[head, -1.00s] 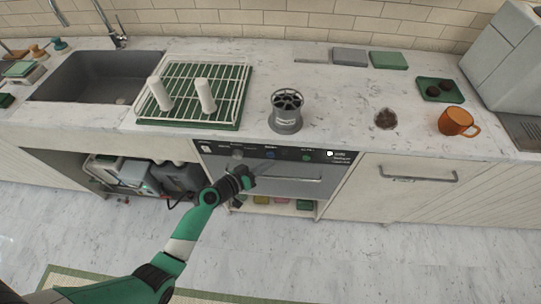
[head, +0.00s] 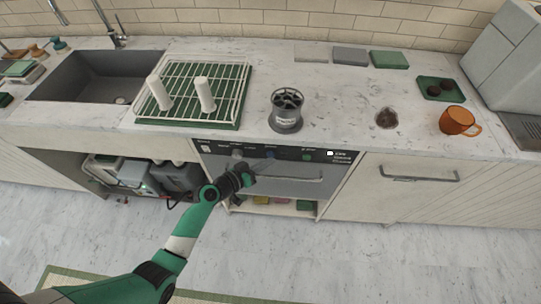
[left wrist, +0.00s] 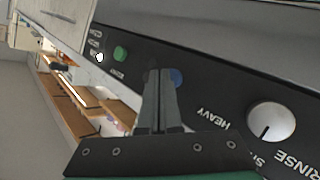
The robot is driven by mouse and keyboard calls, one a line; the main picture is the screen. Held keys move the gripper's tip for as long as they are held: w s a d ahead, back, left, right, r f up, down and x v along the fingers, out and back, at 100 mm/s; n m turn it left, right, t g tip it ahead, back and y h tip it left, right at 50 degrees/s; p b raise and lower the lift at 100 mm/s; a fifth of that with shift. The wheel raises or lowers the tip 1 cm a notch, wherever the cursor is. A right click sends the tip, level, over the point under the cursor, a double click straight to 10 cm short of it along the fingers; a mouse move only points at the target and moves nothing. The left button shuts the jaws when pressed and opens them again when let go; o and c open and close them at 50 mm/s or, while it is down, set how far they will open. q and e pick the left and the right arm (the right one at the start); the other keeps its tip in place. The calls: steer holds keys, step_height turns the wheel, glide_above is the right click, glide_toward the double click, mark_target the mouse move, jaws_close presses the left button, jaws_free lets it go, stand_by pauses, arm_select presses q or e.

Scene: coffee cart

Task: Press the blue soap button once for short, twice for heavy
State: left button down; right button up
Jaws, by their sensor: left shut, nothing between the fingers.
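The blue button (left wrist: 176,78) on the dark control panel (left wrist: 215,92) shows in the left wrist view, partly behind my fingertips. In the head view the blue button (head: 270,154) sits between the knob and a green button. My left gripper (left wrist: 161,73) is shut and empty, its tips just in front of the button; contact cannot be told. In the head view my left gripper (head: 250,169) is just below the panel. The white knob (left wrist: 270,122) has a dark mark pointing towards a partly hidden label starting with S, beside HEAVY and RINSE. My right gripper is not in view.
A green button (left wrist: 120,54) and a lit white mark (left wrist: 99,57) are further along the panel. The door handle (head: 285,179) is below the panel. A rack (head: 225,80), a metal holder (head: 286,112) and an orange mug (head: 457,121) stand on the counter.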

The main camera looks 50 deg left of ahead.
arm_select(q)
steer(key=shift+w+a+b, duration=0.35)
stand_by(0.7)
steer(key=shift+s+d, duration=0.1)
steer(key=shift+s+d+p, duration=0.35)
steer(key=shift+s+d, duration=0.15)
steer(key=shift+s, duration=0.05)
stand_by(0.3)
steer(key=s+d+p, duration=0.1)
steer(key=s+d, duration=0.2)
steer(key=shift+s+d, duration=0.15)
steer(key=shift+s, duration=0.25)
stand_by(0.8)
